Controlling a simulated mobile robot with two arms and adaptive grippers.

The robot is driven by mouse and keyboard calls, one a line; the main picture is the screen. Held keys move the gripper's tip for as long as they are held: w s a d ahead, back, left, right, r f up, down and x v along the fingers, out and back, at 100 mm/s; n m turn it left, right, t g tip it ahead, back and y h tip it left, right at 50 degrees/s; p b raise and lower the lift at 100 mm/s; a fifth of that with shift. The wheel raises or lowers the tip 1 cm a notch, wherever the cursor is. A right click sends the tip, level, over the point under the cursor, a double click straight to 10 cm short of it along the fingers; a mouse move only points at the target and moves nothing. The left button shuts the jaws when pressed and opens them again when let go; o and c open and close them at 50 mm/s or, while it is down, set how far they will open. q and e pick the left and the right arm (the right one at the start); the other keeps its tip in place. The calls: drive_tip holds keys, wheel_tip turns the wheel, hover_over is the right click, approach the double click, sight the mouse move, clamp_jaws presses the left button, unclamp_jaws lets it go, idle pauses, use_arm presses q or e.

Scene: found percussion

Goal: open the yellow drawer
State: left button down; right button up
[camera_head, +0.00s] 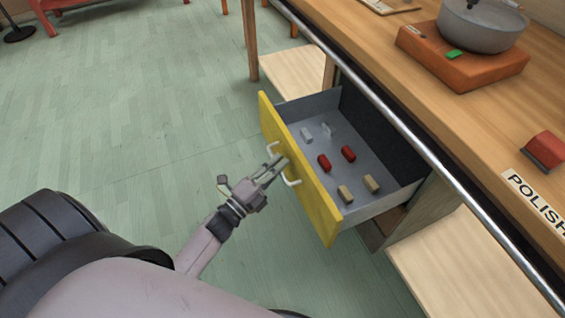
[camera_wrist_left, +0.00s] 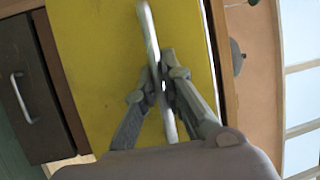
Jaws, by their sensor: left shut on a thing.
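The yellow drawer (camera_head: 322,205) stands pulled out from under the wooden table, and its grey inside shows. Its yellow front also fills much of the left wrist view (camera_wrist_left: 95,60). A pale bar handle (camera_head: 291,182) is on the front; it shows in the left wrist view too (camera_wrist_left: 147,25). My left gripper (camera_head: 278,165) is shut on the handle, with one finger on each side of the bar. The gripper hides the middle of the handle in the head view. My right gripper is in neither view.
The drawer holds red, tan and grey blocks (camera_head: 324,162). On the table (camera_head: 440,100) are a grey pot (camera_head: 482,27) on an orange-brown block (camera_head: 465,62), a red block (camera_head: 545,148) and a POLISH label (camera_head: 540,203). A metal rail (camera_head: 400,125) runs along the table edge.

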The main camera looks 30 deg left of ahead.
use_arm(q)
drive_tip(key=shift+f, duration=0.1)
drive_tip(key=c, duration=2)
unclamp_jaws()
drive_tip(key=shift+o, duration=0.2)
drive_tip(key=v, duration=1.2)
